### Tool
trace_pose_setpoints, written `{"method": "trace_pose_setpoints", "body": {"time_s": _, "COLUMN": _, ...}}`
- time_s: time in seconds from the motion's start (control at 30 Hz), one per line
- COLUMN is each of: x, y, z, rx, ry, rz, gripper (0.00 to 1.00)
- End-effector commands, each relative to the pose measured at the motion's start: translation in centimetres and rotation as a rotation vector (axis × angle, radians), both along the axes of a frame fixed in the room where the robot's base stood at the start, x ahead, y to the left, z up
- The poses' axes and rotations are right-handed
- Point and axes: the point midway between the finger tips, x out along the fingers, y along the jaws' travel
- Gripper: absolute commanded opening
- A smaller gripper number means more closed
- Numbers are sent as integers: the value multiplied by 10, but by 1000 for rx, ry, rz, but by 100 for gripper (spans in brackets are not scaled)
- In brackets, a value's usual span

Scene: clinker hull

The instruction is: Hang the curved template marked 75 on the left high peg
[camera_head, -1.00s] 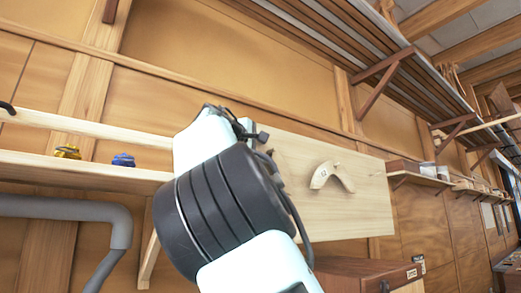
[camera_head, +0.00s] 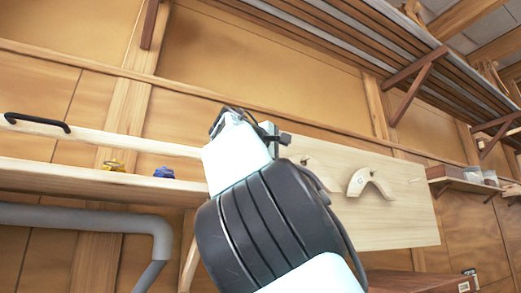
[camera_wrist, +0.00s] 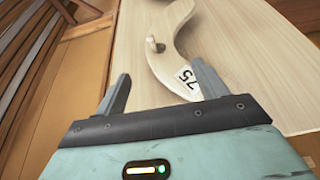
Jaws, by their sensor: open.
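The pale curved template marked 75 (camera_wrist: 165,62) is against the light wooden board in the wrist view, its white label near one end. A short peg (camera_wrist: 155,44) stands out at the bend of its arc, and it appears to hang there. My gripper (camera_wrist: 158,82) is open, with the label end of the template between or just behind its fingers; contact cannot be told. In the head view my arm hides the gripper and most of this template. A second curved template (camera_head: 371,182) hangs on the board (camera_head: 400,222) to the right; its mark is not clear.
A shelf (camera_head: 80,178) at left carries a yellow item (camera_head: 113,166) and a blue item (camera_head: 163,173). A slatted rack (camera_head: 330,45) runs overhead on brackets. A bare peg (camera_head: 416,180) shows at the board's right. A brown cabinet (camera_head: 410,282) stands below.

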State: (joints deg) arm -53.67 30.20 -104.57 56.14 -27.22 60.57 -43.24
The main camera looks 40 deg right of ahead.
Motion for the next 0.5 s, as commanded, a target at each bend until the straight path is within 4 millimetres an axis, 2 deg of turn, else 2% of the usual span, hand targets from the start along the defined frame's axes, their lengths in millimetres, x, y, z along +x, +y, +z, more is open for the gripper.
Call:
{"method": "trace_pose_setpoints", "body": {"time_s": 0.03, "x": -1, "y": 13, "z": -5, "rx": -3, "ry": -2, "rz": 4, "gripper": 72}}
{"method": "trace_pose_setpoints", "body": {"time_s": 0.3, "x": -12, "y": 76, "z": -1, "rx": -3, "ry": -2, "rz": 4, "gripper": 72}}
{"method": "trace_pose_setpoints", "body": {"time_s": 0.5, "x": -17, "y": 109, "z": 1, "rx": -1, "ry": 0, "rz": 1, "gripper": 72}}
